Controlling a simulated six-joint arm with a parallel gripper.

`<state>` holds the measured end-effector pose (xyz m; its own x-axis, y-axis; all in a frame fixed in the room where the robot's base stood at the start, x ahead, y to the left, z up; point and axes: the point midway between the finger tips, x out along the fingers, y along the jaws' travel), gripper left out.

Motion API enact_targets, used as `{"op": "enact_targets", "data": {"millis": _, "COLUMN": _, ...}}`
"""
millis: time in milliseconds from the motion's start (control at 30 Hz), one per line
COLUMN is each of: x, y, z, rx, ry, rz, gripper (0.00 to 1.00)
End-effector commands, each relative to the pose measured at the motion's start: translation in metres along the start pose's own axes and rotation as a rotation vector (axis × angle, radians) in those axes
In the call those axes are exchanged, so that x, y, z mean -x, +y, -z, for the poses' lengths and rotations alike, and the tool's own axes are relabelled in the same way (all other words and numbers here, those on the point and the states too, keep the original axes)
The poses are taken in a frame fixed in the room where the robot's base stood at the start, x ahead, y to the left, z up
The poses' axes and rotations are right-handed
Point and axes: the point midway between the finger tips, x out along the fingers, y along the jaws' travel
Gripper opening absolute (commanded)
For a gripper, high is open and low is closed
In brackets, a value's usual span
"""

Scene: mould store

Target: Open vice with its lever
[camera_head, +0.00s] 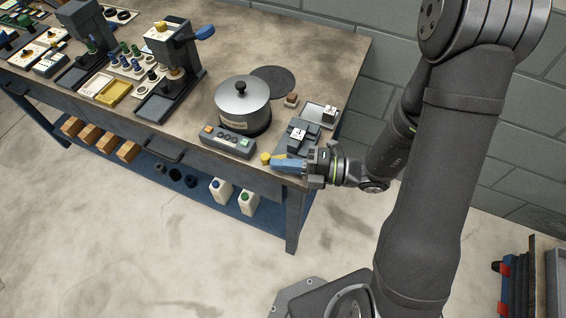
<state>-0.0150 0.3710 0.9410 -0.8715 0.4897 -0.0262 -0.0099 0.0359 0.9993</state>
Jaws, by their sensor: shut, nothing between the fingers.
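The vice (300,137) is a small dark grey block with a light piece on its top. It sits near the right end of the workbench, beside the bench's front edge. A yellow knob (265,158), which looks like the end of the vice's lever, shows just left of my fingertips. My gripper (274,163) has blue fingers and reaches in from the right, in front of the vice. Its fingers are shut with nothing between them. They are close to the knob; I cannot tell whether they touch it. The fingers and wrist hide most of the lever.
A lidded metal pot (241,98) and a control box (228,141) with buttons stand left of the vice. A small tray (318,115) and a brown block (292,100) lie behind it. A press (176,62) stands farther left. The floor in front is clear.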

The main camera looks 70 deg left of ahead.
Motion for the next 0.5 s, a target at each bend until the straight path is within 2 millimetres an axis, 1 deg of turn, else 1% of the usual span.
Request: {"op": "enact_targets", "data": {"millis": 500, "x": -0.0028, "y": 0.0001, "z": -0.0001, "rx": -0.003, "ry": -0.088, "rz": -0.002, "gripper": 0.00}}
